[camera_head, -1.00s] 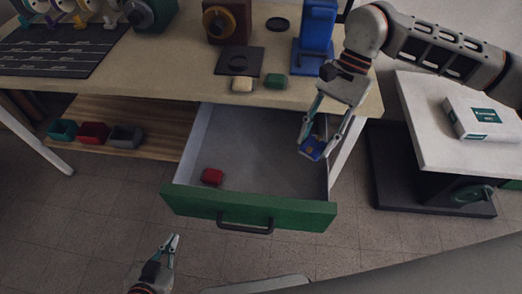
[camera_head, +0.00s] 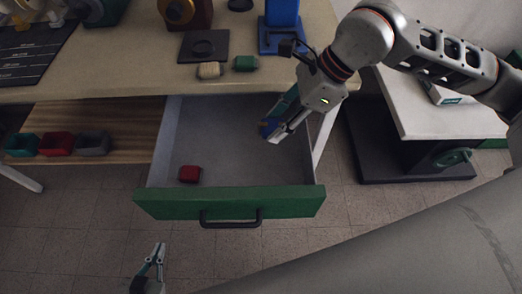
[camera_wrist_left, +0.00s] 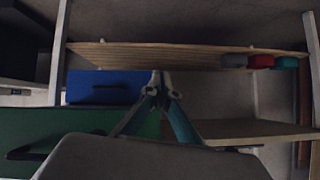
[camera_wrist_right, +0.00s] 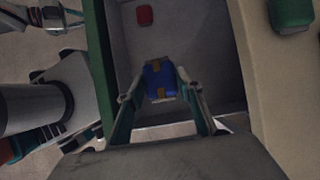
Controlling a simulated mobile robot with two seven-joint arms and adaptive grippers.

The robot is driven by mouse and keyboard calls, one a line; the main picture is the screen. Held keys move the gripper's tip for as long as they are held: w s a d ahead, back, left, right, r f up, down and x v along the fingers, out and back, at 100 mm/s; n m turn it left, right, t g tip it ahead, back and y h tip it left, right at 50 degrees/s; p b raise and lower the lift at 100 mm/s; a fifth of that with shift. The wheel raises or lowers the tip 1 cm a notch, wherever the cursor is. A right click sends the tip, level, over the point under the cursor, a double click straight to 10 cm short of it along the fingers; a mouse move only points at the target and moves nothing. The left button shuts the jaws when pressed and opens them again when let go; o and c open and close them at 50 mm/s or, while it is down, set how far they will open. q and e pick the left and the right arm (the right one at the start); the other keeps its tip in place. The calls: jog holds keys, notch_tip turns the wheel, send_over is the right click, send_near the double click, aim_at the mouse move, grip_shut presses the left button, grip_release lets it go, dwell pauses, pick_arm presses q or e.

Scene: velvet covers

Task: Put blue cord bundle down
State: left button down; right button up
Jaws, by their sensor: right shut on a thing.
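The blue cord bundle (camera_head: 268,126) is held between the fingers of my right gripper (camera_head: 274,132), over the right part of the open drawer. In the right wrist view the blue bundle (camera_wrist_right: 160,82) with tan bands sits between both fingertips, above the grey drawer floor. I cannot tell whether it touches the floor. A red bundle (camera_head: 189,174) lies at the drawer's front left. My left gripper (camera_head: 158,254) is empty, in front of the drawer and low. In the left wrist view its fingertips (camera_wrist_left: 160,80) are close together.
The open drawer has a green front (camera_head: 230,205) with a dark handle. A cream bundle (camera_head: 210,70) and a green bundle (camera_head: 245,63) lie on the table edge above. Teal, red and grey bins stand on the shelf at left. The drawer's middle is clear.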

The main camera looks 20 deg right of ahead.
jog(key=b, duration=0.2)
send_over(267, 167)
jog(key=d, duration=0.2)
notch_tip(267, 167, down, 10)
jog(key=shift+s+f, duration=0.25)
jog(key=shift+f, duration=0.45)
notch_tip(267, 167, down, 6)
jog(key=shift+r+b, duration=0.2)
jog(key=shift+b, duration=0.7)
jog(key=shift+f, duration=0.15)
jog(key=o, duration=0.9)
pick_arm(q)
jog(key=shift+w+d, duration=0.3)
jog(key=shift+d, duration=0.4)
jog(key=shift+f, duration=0.1)
